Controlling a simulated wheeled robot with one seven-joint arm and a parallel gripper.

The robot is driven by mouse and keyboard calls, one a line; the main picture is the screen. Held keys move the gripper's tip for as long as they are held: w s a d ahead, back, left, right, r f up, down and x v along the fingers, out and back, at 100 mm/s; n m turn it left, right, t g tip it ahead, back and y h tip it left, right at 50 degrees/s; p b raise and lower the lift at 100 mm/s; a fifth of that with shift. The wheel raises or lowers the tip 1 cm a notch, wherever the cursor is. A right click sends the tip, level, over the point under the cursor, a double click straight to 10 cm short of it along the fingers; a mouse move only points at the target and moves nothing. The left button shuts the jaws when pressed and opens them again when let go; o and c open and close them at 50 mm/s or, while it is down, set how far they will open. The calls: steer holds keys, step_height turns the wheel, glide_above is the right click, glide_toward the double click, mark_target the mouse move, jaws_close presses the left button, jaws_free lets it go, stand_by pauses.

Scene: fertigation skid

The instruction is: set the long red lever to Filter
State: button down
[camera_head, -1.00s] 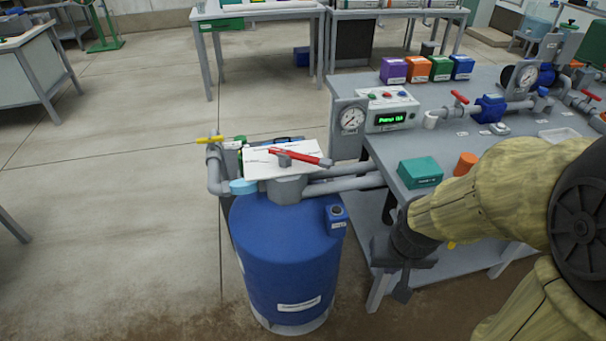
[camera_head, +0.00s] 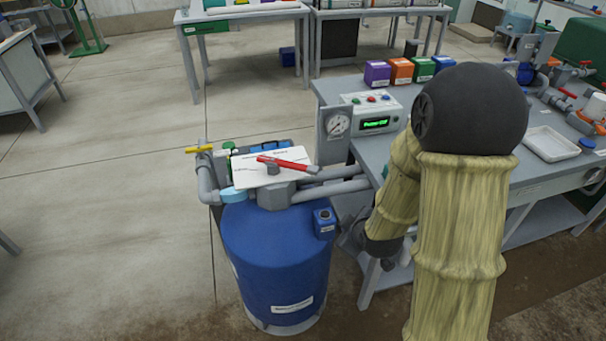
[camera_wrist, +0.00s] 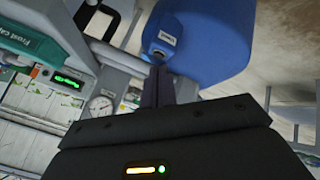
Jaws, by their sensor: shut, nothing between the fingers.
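The long red lever (camera_head: 287,163) lies over a white label plate (camera_head: 245,172) on top of the blue filter tank (camera_head: 275,262). Its hub sits near the plate's middle and its grey-tipped end points right, slightly toward me. The plate's print is too small to read. My gripper (camera_head: 347,236) is low at the tank's right side, beyond my forearm and partly hidden by it, below and apart from the lever. In the wrist view my gripper (camera_wrist: 160,82) shows its dark fingers shut and empty, in front of the blue tank (camera_wrist: 205,45). The lever is not visible there.
A yellow-handled valve (camera_head: 204,149) and grey pipes stand left of the lever. Grey pipes (camera_head: 345,187) run right from the tank head. A pressure gauge (camera_head: 338,125) and a control box (camera_head: 375,112) stand on the grey bench. Floor left of the tank is clear.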

steer(key=w+a+r+n+t+y+p, duration=0.1)
steer(key=a+r+n+t+y+p, duration=0.2)
steer(key=a+n+t+y+p, duration=0.2)
steer(key=a+n+t+y, duration=0.1)
steer(key=a+n+t, duration=0.2)
steer(key=n, duration=0.4)
steer(key=shift+a+r, duration=0.2)
steer(key=shift+a, duration=0.15)
steer(key=shift+w+f, duration=0.1)
